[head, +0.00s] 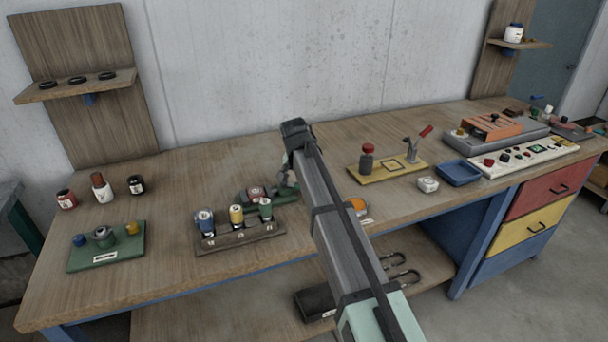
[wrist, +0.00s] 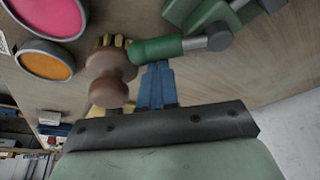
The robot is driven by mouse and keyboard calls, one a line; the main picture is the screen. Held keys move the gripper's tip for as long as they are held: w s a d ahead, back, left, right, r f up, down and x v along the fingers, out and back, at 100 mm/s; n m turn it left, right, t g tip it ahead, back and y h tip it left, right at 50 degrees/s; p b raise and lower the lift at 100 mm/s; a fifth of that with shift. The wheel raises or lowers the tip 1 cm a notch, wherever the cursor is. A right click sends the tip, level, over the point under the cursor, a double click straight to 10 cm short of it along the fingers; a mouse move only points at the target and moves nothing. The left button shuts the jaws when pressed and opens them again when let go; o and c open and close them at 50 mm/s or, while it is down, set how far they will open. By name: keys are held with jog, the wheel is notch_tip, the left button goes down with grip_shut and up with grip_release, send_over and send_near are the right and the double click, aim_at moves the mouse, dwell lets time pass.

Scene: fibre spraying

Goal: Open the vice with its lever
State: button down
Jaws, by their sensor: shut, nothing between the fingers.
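In the wrist view my gripper (wrist: 155,66) shows as two blue fingers pressed together, with nothing between them. Their tips are right beside a green bar (wrist: 158,49) with a grey end, which looks like part of the vice; I cannot tell whether they touch. A brown rounded knob (wrist: 110,75) with a yellow ridged collar is just left of the fingers. More of the green vice (wrist: 225,15) shows at the top. In the head view the green vice (head: 284,197) is low on the bench, partly hidden behind the rack and my arm. I cannot clearly pick out its lever.
A wooden rack (head: 240,240) with several coloured-top bottles stands in front of the vice. A green tray (head: 105,258) is at left. A yellow plate (head: 380,176) with a red-capped bottle and a blue tray (head: 459,173) are at right.

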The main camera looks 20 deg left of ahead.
jog(key=s+m, duration=0.1)
jog(key=s+m+h, duration=0.1)
jog(key=m, duration=0.1)
jog(key=shift+d+m, duration=0.1)
jog(key=shift+m, duration=0.2)
jog(key=shift+s, duration=0.25)
jog(key=shift+s+a, duration=0.2)
jog(key=shift+s, duration=0.8)
jog(key=shift+s+a, duration=0.25)
jog(key=shift+s, duration=0.1)
jog(key=shift+s+a, duration=0.1)
jog(key=shift+s, duration=0.15)
jog(key=shift+w+d, duration=0.35)
jog(key=shift+w+d+r, duration=0.45)
jog(key=shift+w+d, duration=0.05)
jog(key=shift+w, duration=0.1)
jog(key=shift+w+d+r, duration=0.4)
jog(key=shift+w+d, duration=0.1)
jog(key=shift+w, duration=0.1)
jog(key=a+v, duration=0.1)
jog(key=v, duration=0.8)
jog(key=shift+w+a, duration=0.15)
jog(key=shift+w, duration=0.3)
